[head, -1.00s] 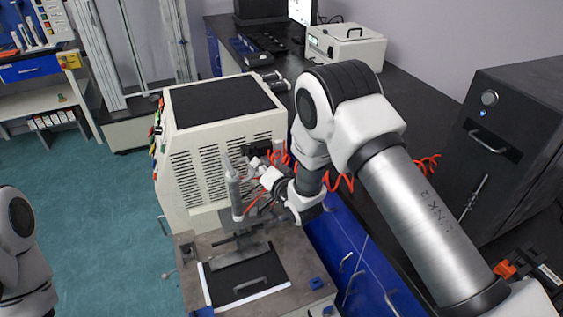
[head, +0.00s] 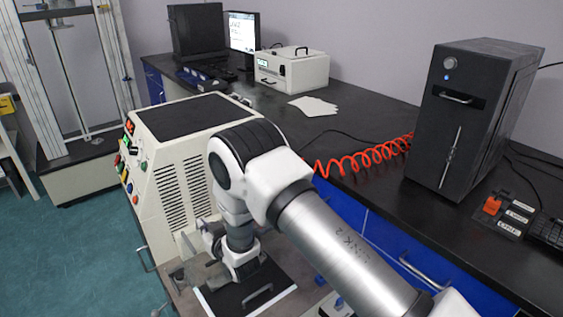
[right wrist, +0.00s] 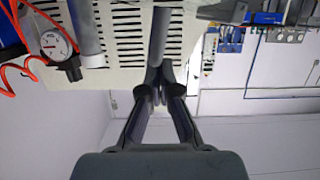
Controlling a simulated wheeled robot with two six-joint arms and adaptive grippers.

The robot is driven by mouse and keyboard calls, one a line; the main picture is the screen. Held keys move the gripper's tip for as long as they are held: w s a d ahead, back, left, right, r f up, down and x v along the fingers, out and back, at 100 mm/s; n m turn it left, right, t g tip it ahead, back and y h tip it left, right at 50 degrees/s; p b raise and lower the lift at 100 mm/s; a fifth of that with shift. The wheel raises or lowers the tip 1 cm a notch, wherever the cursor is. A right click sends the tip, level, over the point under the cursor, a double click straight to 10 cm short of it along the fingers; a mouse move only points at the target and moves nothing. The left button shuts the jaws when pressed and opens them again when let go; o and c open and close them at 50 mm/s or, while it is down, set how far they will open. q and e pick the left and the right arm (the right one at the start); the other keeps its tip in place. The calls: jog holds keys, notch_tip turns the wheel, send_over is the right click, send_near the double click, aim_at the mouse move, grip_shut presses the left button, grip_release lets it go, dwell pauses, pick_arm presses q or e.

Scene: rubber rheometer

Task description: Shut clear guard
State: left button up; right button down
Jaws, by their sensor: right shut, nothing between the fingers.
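The cream rheometer (head: 185,130), with a black top and vented side, stands left of centre in the head view. My right gripper (head: 207,238) is low beside its vented side, partly hidden by my own wrist. In the right wrist view its two fingers (right wrist: 155,78) are closed together with nothing between them. The tips are close to a grey vertical bar (right wrist: 160,35); I cannot tell if they touch it. I cannot make out the clear guard for certain in either view. My left gripper is not in view.
A black plate with a handle (head: 258,294) lies below my right wrist. A dark cabinet (head: 470,120), a red coiled hose (head: 365,155) and a cream box (head: 292,70) are on the black bench (head: 375,115).

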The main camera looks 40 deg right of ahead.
aim_at(200, 238)
jog(key=shift+n, duration=0.3)
jog(key=f+b, duration=0.1)
jog(key=f, duration=0.1)
jog(key=a+f+b, duration=0.1)
jog(key=f, duration=0.2)
jog(key=shift+a, duration=0.2)
jog(key=shift+s+f, duration=0.1)
jog(key=shift+s+f, duration=0.1)
jog(key=shift+f, duration=0.05)
